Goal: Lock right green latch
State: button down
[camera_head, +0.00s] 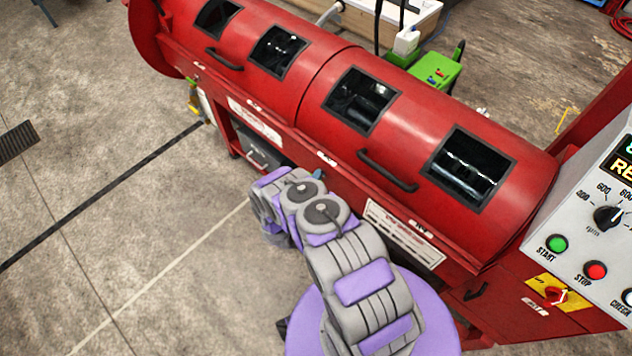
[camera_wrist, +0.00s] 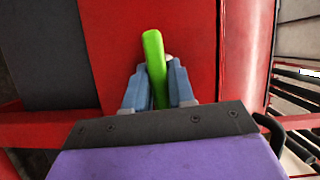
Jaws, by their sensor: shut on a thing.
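In the wrist view my gripper (camera_wrist: 158,92) is shut on a bright green latch (camera_wrist: 153,60). The latch handle stands up between the two blue-grey fingers, tilted slightly to the left, in front of a red panel (camera_wrist: 200,35). Its lower end is hidden by the gripper body. In the head view my grey and purple arm reaches to the front of the red drum machine (camera_head: 310,110). Only a small part of my gripper (camera_head: 317,174) shows there, near the machine's front edge, and the latch is hidden behind the arm.
The red machine has two curved lids with dark windows and black handles (camera_head: 387,170). A control panel (camera_head: 590,225) with START and STOP buttons stands at the right. A green device (camera_head: 432,70) and a white box are behind. Open concrete floor (camera_head: 120,240) lies at the left.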

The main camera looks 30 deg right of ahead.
jog(key=shift+s+f+m+b, duration=0.15)
jog(key=shift+f+m+b, duration=0.15)
jog(key=shift+m, duration=0.1)
dwell(0.3)
jog(key=c, duration=1.3)
grip_release()
jog(key=shift+o, duration=1.3)
jog(key=shift+r, duration=0.1)
jog(key=shift+a, duration=0.1)
jog(key=b+v, duration=0.2)
jog(key=v, duration=1.5)
jog(key=shift+f, duration=0.2)
jog(key=shift+s+a, duration=0.1)
